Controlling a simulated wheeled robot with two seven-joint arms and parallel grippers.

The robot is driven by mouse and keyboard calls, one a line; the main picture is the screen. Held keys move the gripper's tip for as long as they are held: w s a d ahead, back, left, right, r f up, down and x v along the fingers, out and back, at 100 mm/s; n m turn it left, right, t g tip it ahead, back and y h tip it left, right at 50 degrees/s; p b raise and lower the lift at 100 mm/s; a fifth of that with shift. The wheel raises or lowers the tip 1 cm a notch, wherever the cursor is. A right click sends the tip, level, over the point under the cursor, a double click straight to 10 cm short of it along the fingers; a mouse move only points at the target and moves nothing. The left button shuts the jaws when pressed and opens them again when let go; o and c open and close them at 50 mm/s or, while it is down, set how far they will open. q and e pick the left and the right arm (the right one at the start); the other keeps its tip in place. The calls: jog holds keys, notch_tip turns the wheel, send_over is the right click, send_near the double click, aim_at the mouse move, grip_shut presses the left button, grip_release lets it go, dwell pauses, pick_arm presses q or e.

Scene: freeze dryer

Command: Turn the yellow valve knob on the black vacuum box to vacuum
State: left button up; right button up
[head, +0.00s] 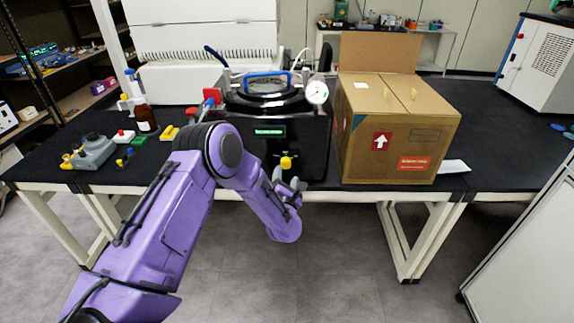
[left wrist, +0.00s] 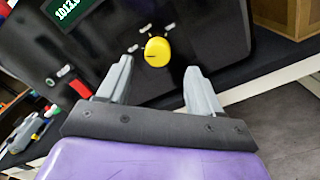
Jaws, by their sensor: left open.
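The black vacuum box (head: 310,135) stands on the black bench, with a clear-lidded chamber, a blue handle and a round gauge (head: 317,92) on top. Its yellow valve knob (head: 286,163) sits low on the front face. In the left wrist view the knob (left wrist: 157,52) shows a dark line across its face, with small white labels around it that are too small to read. My left gripper (head: 291,184) is open and empty in front of the box, just below the knob. In the left wrist view the knob lies beyond and between the fingertips (left wrist: 158,68), apart from them. My right gripper is not in view.
A large cardboard box (head: 398,130) stands close to the right of the vacuum box. Left on the bench (head: 60,150) are a brown bottle (head: 145,118), a grey device (head: 94,152) and small coloured items. The floor in front is clear.

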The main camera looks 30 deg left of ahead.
aim_at(286, 165)
pick_arm(q)
jog(key=p+x, duration=0.1)
jog(key=x, duration=0.4)
jog(key=shift+w+a+r, duration=0.1)
jog(key=shift+w+a, duration=0.3)
jog(key=shift+w, duration=0.2)
jog(key=shift+s, duration=0.1)
jog(key=shift+c, duration=0.3)
jog(key=c, duration=1)
